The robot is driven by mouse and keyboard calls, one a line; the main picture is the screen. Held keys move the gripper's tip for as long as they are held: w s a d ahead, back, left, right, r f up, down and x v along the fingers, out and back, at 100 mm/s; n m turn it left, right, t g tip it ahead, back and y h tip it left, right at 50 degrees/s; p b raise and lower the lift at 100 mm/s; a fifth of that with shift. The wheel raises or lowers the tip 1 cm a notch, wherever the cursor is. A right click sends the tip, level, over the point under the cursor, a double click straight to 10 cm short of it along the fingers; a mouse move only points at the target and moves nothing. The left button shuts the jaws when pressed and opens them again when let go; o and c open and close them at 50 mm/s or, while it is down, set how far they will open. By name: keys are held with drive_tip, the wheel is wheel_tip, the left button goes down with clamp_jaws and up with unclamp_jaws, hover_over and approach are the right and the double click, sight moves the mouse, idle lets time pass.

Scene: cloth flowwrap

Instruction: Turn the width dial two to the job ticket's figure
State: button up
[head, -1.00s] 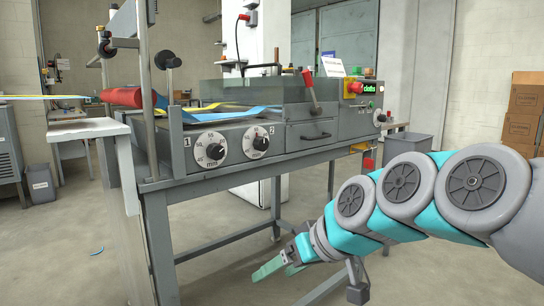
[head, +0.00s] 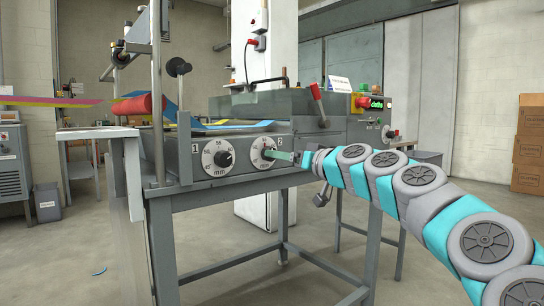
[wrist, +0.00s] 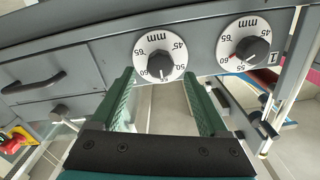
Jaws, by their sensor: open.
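Width dial two (head: 267,144), a white disc with a black knob and "mm" scale, is on the machine's grey front panel. It also shows in the wrist view (wrist: 146,47), ahead of and between my green fingers. The picture there is upside down; a small red mark shows at its knob's lower edge, and the exact reading is unclear. My gripper (head: 284,156) is open at the dial's right side in the head view; in the wrist view its fingertips (wrist: 158,78) stand either side of the knob, contact unclear. A white card (head: 340,83) stands on the machine; its text is unreadable.
Width dial one (head: 208,158) sits left of dial two, beside it in the wrist view (wrist: 231,47). A drawer handle (wrist: 34,83) and red-knobbed lever (head: 317,92) are near. A green display (head: 377,103) is at the right. Floor in front is open.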

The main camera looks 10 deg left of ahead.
drive_tip(key=shift+x, duration=2.5)
drive_tip(key=shift+c, duration=0.2)
clamp_jaws()
